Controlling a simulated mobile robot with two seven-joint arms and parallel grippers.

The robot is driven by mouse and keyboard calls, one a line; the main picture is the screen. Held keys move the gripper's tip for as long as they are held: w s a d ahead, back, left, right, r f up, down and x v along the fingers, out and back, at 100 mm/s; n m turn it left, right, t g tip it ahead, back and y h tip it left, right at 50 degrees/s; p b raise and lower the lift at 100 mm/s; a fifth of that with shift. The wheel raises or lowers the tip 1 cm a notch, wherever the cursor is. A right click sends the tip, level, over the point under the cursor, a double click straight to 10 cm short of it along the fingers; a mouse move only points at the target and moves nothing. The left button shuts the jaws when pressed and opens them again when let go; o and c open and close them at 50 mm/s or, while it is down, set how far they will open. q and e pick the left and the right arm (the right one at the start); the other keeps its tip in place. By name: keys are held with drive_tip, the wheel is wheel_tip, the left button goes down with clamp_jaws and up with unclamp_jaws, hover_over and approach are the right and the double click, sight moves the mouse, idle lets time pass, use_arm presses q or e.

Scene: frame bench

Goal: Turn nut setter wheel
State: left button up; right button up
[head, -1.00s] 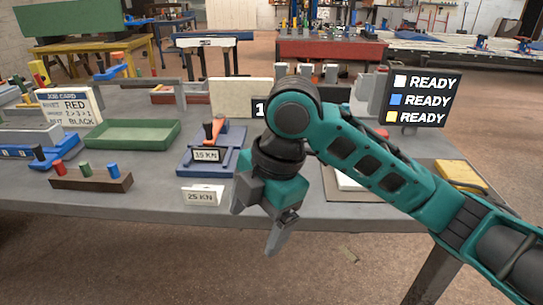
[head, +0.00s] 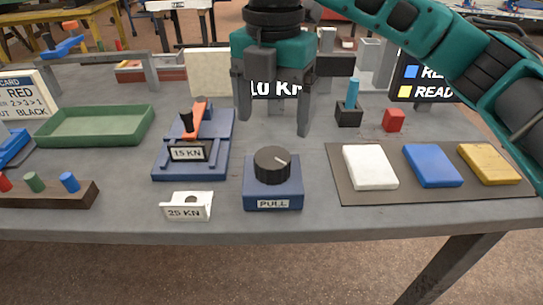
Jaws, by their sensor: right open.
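The setter wheel appears to be the black round knob (head: 272,165) with a pale index line, on top of a blue box (head: 272,197) labelled PULL near the table's front edge. My right gripper (head: 274,122) points down above and a little behind the knob in the picture, its two grey fingers apart with nothing between them. It does not touch the knob. My left gripper is not in view.
Left of the knob are a blue tool (head: 170,160) with an orange lever, marked 15 KN, and a white 25 KN card (head: 187,206). To the right, a brown mat (head: 350,188) holds white, blue and yellow pads. A red block (head: 393,120) stands behind it.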

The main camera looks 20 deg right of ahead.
sight(273, 157)
wheel_tip(273, 157, down, 9)
drive_tip(key=shift+b, duration=0.95)
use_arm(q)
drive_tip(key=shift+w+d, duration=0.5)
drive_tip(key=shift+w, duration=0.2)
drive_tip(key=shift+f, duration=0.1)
use_arm(e)
drive_tip(key=shift+c, duration=0.5)
